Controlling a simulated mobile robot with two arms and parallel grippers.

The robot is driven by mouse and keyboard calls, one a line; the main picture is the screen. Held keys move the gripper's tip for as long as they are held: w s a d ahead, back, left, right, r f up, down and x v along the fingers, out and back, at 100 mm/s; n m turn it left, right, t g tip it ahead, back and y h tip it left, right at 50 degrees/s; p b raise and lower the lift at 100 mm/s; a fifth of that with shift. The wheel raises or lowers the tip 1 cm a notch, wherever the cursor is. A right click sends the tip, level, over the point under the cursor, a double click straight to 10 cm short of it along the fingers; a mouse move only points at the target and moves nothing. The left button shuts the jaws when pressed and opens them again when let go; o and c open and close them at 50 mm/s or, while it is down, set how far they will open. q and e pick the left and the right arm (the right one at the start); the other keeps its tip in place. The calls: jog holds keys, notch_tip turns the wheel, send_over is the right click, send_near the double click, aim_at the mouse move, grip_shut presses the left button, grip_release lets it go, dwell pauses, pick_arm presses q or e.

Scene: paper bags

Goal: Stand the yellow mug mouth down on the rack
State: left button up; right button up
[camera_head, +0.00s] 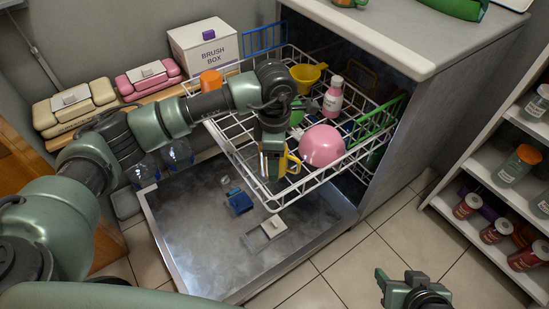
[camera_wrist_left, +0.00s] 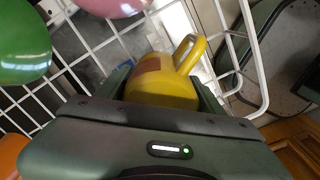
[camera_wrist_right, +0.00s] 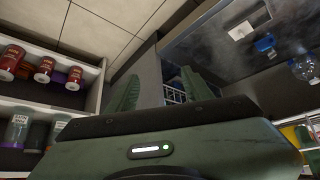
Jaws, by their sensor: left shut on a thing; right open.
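The yellow mug (camera_wrist_left: 163,84) is between the fingers of my left gripper (camera_wrist_left: 165,98), which is shut on it. Its handle points up and right in the left wrist view, and a brownish patch shows on it. In the head view the mug's handle (camera_head: 294,163) shows just right of my left gripper (camera_head: 272,168), which hides most of the body. I cannot tell which way the mouth faces. The mug is over the front part of the white wire rack (camera_head: 250,187); contact is unclear. My right gripper (camera_head: 405,288) is open and empty, low over the floor at right.
A pink bowl (camera_head: 322,147) lies close right of the mug. A pink bottle (camera_head: 333,97), a yellow vessel (camera_head: 305,78) and an orange cup (camera_head: 211,80) are farther back. The open dishwasher door (camera_head: 205,245) lies below. A shelf of jars (camera_head: 515,165) stands at right.

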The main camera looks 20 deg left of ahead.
jog(key=shift+w+a, duration=0.1)
jog(key=shift+w, duration=0.1)
pick_arm(q)
jog(key=shift+f, duration=0.35)
jog(key=o, duration=1.9)
pick_arm(e)
jog(key=shift+w+a+r+t, duration=0.2)
jog(key=shift+w+r+t, duration=0.15)
jog(key=shift+w, duration=0.25)
jog(key=shift+w+a+r+t, duration=0.2)
jog(key=shift+w+r+t, duration=0.15)
jog(key=shift+w, duration=0.25)
